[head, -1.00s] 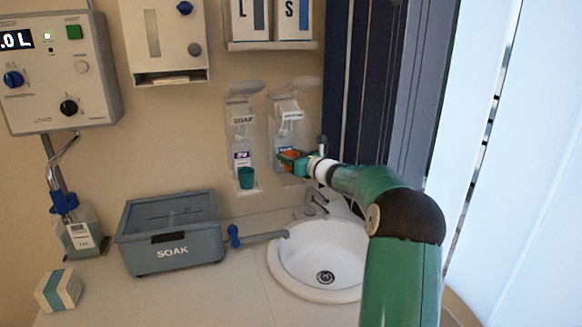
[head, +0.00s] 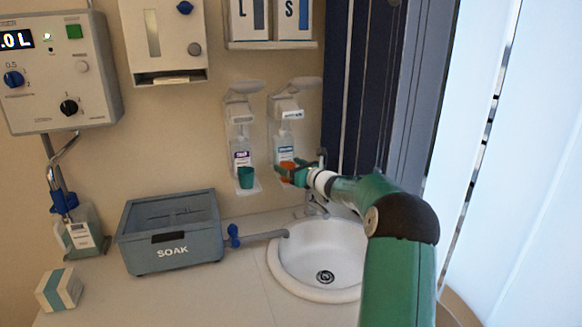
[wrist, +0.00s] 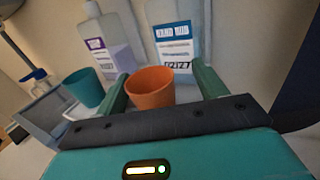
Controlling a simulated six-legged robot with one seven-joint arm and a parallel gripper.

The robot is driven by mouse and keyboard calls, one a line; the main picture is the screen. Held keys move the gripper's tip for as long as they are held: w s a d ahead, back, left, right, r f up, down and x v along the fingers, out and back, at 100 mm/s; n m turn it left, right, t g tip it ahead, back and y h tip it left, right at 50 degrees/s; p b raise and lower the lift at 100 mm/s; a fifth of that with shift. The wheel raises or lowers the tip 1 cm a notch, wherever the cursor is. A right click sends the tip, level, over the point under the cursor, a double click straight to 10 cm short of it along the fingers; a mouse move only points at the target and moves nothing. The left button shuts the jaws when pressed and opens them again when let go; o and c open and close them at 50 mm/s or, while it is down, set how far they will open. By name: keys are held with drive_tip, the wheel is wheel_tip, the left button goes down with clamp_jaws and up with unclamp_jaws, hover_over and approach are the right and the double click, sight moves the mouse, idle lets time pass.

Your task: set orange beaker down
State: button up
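The orange beaker (head: 287,167) is under the right dispenser, in front of its bottle. In the wrist view the beaker (wrist: 150,88) is upright between the two fingers of my gripper (wrist: 161,74). It is close to the left finger, and a clear gap shows between it and the right finger, so the gripper looks open around it. In the head view my gripper (head: 293,172) reaches in from the right and partly hides the beaker. The beaker's base and what it rests on are hidden.
A teal beaker (head: 246,177) stands on the left dispenser's tray (head: 248,190), beside my gripper. The white sink (head: 290,281) and its faucet (head: 316,203) lie below. A grey SOAK box (head: 172,240) stands on the counter. Dark panels (head: 365,90) are close on the right.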

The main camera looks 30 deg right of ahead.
drive_tip(key=shift+s+r, duration=0.15)
drive_tip(key=s+d, duration=0.2)
drive_tip(key=s, duration=1)
drive_tip(key=a+r+n+g+y, duration=0.25)
drive_tip(key=a+n, duration=0.45)
drive_tip(key=a, duration=0.7)
drive_tip(key=s+a+f+n+g, duration=0.1)
drive_tip(key=s+a+n+g, duration=0.3)
drive_tip(key=s+a+n, duration=0.5)
drive_tip(key=s+a+f+n+g, duration=0.1)
drive_tip(key=s+a+n+g, duration=0.4)
drive_tip(key=a, duration=0.8)
drive_tip(key=s+a+f+n+h, duration=0.1)
drive_tip(key=s+n+h, duration=0.1)
drive_tip(key=s+n, duration=0.4)
drive_tip(key=s+f+n+h, duration=0.1)
drive_tip(key=s+n+h, duration=0.2)
drive_tip(key=s+n, duration=0.4)
drive_tip(key=s, duration=0.5)
drive_tip(key=shift+s+a+f+g, duration=0.3)
drive_tip(key=shift+s+a+g, duration=0.05)
drive_tip(key=shift+s, duration=0.05)
